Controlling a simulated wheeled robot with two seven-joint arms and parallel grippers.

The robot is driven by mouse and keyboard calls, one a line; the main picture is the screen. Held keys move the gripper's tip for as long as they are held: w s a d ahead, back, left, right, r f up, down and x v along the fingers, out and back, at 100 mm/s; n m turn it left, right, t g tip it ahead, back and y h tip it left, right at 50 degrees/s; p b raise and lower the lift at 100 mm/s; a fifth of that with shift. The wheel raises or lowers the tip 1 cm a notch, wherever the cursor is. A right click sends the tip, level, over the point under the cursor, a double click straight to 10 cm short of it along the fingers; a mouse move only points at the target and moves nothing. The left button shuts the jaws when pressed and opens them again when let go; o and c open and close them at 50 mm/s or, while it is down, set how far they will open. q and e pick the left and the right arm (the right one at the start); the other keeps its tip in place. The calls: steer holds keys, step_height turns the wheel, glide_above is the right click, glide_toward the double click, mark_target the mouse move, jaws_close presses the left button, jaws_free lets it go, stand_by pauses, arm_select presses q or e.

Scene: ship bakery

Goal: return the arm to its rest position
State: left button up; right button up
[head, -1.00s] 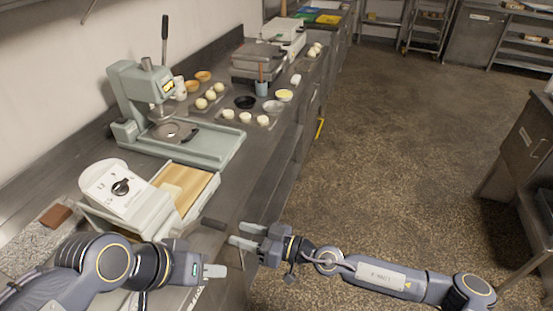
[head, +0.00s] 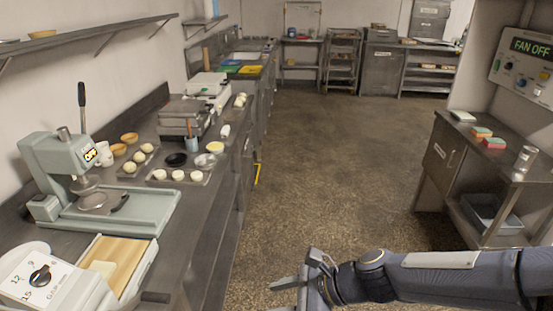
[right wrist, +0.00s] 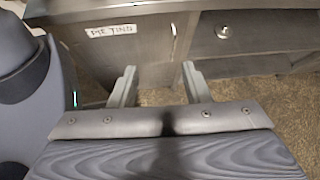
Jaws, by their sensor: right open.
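My right gripper (head: 290,294) is at the bottom of the head view, over the floor just right of the counter's front. In the right wrist view its two fingers (right wrist: 157,85) stand apart with nothing between them. Beyond them are a cabinet front with a paper label (right wrist: 111,30) and a strip of floor. My right arm (head: 440,277) reaches in from the right edge. My left gripper is outside the head view.
The steel counter (head: 215,185) on the left carries a green press (head: 60,165), a dial machine (head: 45,280), dough balls (head: 130,167) and bowls. A steel cabinet (head: 440,155) stands at right under a FAN OFF panel (head: 525,60). The floor (head: 330,170) between is clear.

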steer(key=s+d+r+n+t+h, duration=0.1)
steer(key=s+d+r+n+h, duration=0.1)
steer(key=s+d+n, duration=0.4)
steer(key=s+d+r+n+t+h, duration=0.1)
steer(key=s+d+n+h, duration=0.4)
steer(key=d+n, duration=0.6)
steer(key=s+d+t, duration=0.1)
steer(key=d, duration=0.1)
steer(key=shift+s+d+r+t, duration=0.3)
steer(key=shift+s+d+r, duration=0.05)
steer(key=shift+s+d, duration=0.05)
